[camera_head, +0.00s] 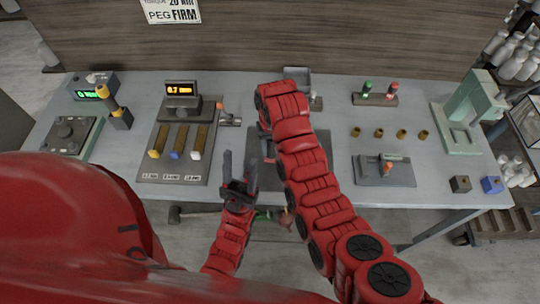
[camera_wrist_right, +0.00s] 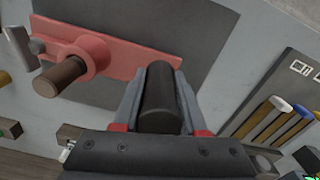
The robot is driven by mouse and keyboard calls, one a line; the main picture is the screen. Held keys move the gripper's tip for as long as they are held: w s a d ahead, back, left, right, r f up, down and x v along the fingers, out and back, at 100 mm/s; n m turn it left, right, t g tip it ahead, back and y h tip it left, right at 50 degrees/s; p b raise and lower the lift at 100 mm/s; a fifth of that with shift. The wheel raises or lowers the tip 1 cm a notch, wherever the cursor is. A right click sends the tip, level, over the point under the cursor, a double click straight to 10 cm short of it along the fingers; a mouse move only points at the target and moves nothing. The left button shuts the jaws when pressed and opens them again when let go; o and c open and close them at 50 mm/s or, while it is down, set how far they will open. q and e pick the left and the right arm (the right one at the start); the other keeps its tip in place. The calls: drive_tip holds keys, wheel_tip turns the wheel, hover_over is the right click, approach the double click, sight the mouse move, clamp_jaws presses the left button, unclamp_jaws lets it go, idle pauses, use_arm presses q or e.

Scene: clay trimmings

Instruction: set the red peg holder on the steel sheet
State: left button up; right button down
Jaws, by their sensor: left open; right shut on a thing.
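The red peg holder (camera_wrist_right: 125,58) shows in the right wrist view as a flat red bar with a ring and a brown peg (camera_wrist_right: 62,77). My right gripper (camera_wrist_right: 160,105) is shut on the black upright grip (camera_wrist_right: 158,92) at the bar's end. The dark steel sheet (camera_wrist_right: 215,28) lies beneath; part of the bar reaches past its edge. I cannot tell whether they touch. In the head view the steel sheet (camera_head: 268,178) is partly covered by my right arm, which hides most of the right gripper and holder. My left gripper (camera_head: 239,172) is open and empty near the table's front edge.
A board with three coloured-tip bars and an orange display (camera_head: 180,89) stands left of the sheet. Right are a dark plate with a red-tipped piece (camera_head: 384,170), several brass pegs (camera_head: 379,133) and a green press (camera_head: 465,115). A small grey tray (camera_head: 297,73) is behind my right arm.

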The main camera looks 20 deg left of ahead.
drive_tip(key=shift+w+a+r, duration=0.15)
drive_tip(key=shift+w+a, duration=0.15)
drive_tip(key=shift+w, duration=0.1)
drive_tip(key=shift+w+a+p, duration=0.25)
drive_tip(key=shift+w+p, duration=0.05)
drive_tip(key=shift+w, duration=0.2)
drive_tip(key=shift+w+f, duration=0.1)
drive_tip(key=shift+f, duration=0.1)
drive_tip(key=shift+a, duration=0.1)
drive_tip(key=shift+f+p, duration=0.65)
drive_tip(key=shift+p, duration=0.1)
drive_tip(key=shift+f, duration=1.1)
drive_tip(key=shift+f, duration=0.1)
